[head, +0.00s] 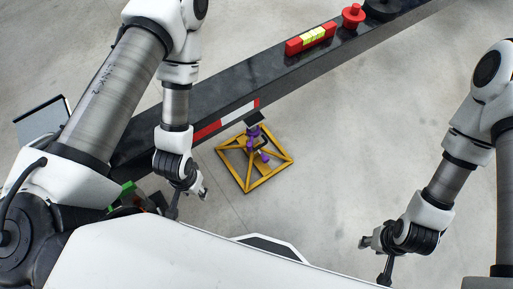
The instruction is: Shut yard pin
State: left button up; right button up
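A purple part (257,143) stands on a square yellow frame (240,174) on the floor, beside the dark trailer beam. It may be the yard pin, but it is too small to tell whether it is open or shut. My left gripper (188,204) is left of the yellow frame, apart from it, with its fingers spread and nothing between them. My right gripper (374,262) is at the lower right, well away from the purple part. Its fingers look spread and empty.
The dark beam (270,78) runs from lower left to upper right, with a red and white strip (224,122). A red block with a yellow level (312,37) and a red knobbed part (353,16) sit on it. The concrete floor (370,130) on the right is clear.

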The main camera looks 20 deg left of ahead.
aim_at(265, 159)
jog(key=i+l+u, duration=0.1)
jog(key=l+u, duration=0.2)
jog(key=l, duration=0.35)
jog(key=l+u, duration=0.3)
jog(key=l, duration=0.35)
